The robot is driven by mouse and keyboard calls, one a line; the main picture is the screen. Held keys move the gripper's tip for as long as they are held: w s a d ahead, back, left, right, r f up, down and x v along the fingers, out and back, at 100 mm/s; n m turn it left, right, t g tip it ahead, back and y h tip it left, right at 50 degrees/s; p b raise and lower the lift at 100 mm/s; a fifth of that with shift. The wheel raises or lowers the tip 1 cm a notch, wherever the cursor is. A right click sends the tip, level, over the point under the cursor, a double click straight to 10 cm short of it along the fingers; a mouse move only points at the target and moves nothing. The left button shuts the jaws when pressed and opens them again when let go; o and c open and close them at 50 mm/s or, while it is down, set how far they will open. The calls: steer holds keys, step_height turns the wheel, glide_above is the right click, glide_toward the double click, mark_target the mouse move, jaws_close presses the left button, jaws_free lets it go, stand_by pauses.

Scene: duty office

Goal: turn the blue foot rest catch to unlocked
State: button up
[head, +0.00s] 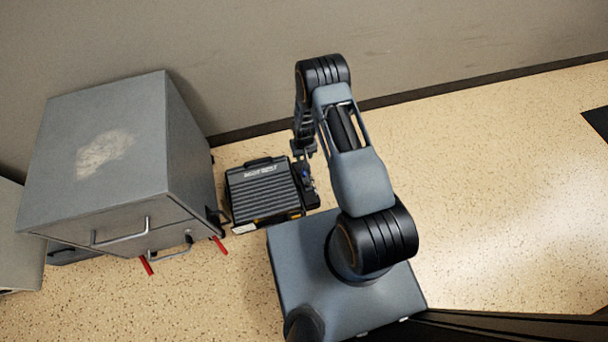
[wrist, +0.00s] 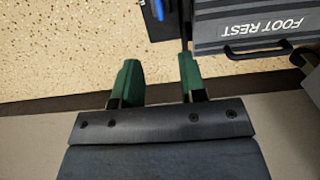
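The foot rest (head: 262,193) is a dark ribbed slab on the floor; its lettered end also shows upside down in the wrist view (wrist: 250,27). A small blue catch (head: 305,174) sits on a dark mount along its right side. In the wrist view the blue catch (wrist: 159,9) is cut off by the top edge, so I cannot tell its setting. My gripper (wrist: 160,70) is open, with two green fingers apart and nothing between them. In the head view my gripper (head: 304,151) hangs just beyond the catch, toward the wall, and does not visibly touch it.
A grey cabinet (head: 110,140) with handles and red feet stands close left of the foot rest. The wall (head: 430,40) with its dark skirting runs behind.

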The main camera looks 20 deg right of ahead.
mark_target(304, 174)
step_height(304, 174, down, 14)
steer(key=b, duration=0.5)
steer(key=shift+c, duration=0.3)
jaws_close()
